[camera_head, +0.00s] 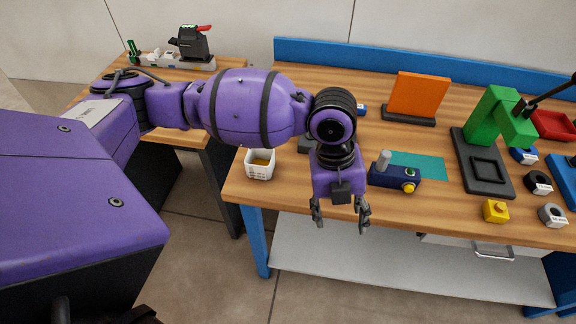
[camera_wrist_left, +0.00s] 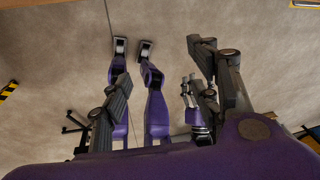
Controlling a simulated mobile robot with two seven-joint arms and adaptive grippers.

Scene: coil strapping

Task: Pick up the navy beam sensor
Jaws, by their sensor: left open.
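A navy block (camera_head: 395,178) with a grey post on top and a yellow knob at its front stands on the wooden bench; it looks like the navy beam sensor. My left gripper (camera_head: 340,222) is open and empty, pointing down, left of and in front of the navy block, at the bench's front edge. The two are apart. In the left wrist view, dark fingers show against the floor, and the navy block is not seen there.
A white cup (camera_head: 260,165) stands at the bench's left front corner. A teal mat (camera_head: 425,165) lies behind the navy block. A green press (camera_head: 487,130), a yellow block (camera_head: 495,211) and dark rings are to the right. An orange panel (camera_head: 418,96) stands behind.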

